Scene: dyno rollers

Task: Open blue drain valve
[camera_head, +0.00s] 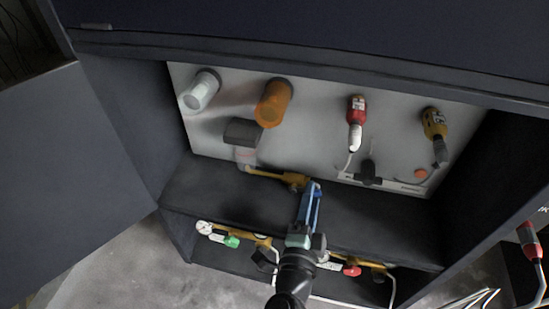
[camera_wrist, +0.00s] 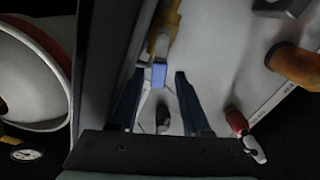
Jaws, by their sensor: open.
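The blue valve handle (camera_wrist: 158,75) shows in the wrist view between the tips of my two fingers, with a gap on each side. It joins a brass valve body (camera_wrist: 166,18) above it in the picture. In the head view the brass valve (camera_head: 285,179) sticks out over the shelf, and my gripper hides or blends with its blue handle. My gripper (camera_head: 312,195) is open at the right end of this valve, its blue fingers pointing toward the cabinet's back. I cannot tell whether a finger touches the handle.
The back panel carries a white cylinder (camera_head: 201,90), an orange cylinder (camera_head: 273,103), a red device (camera_head: 356,122) and a yellow device (camera_head: 435,124). Below the shelf (camera_head: 385,225) are a green handle (camera_head: 232,241) and a red handle (camera_head: 352,271). An open door (camera_head: 70,185) stands left.

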